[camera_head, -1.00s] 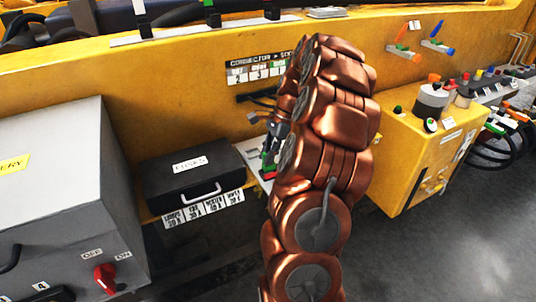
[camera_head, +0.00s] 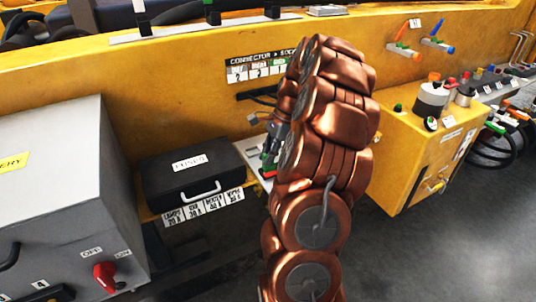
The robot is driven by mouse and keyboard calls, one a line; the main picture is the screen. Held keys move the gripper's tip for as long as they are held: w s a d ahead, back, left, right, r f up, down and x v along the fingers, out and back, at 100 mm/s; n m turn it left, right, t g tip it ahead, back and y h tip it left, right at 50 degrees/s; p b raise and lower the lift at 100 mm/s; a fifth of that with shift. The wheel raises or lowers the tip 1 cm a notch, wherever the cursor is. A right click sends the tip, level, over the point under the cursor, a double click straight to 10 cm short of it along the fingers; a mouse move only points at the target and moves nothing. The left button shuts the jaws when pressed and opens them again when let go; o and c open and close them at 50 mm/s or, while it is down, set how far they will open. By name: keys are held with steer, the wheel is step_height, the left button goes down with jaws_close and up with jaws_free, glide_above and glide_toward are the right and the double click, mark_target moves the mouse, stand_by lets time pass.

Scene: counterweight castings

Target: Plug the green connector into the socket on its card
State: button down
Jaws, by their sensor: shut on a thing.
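My gripper (camera_head: 271,150) is mostly hidden behind my copper-coloured arm, at the left edge of the arm. It points down and is shut on a green piece, which appears to be the green connector (camera_head: 266,158). This is just above a pale panel (camera_head: 252,147) beside the fuse box. The card (camera_head: 256,72) headed "CONNECTOR > SOCKET" is on the yellow wall above, its right part hidden by the arm. The sockets are too small or hidden to tell apart, and I cannot tell whether the connector touches one.
A black fuse box (camera_head: 192,172) with a handle stands left of my gripper. A grey battery cabinet (camera_head: 50,190) with a red switch (camera_head: 105,276) is further left. A yellow control box (camera_head: 415,150) stands right of my arm. Grey floor (camera_head: 450,250) is clear at lower right.

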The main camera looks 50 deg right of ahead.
steer(key=shift+f, duration=0.95)
steer(key=c, duration=1)
jaws_free()
steer(key=v, duration=1.2)
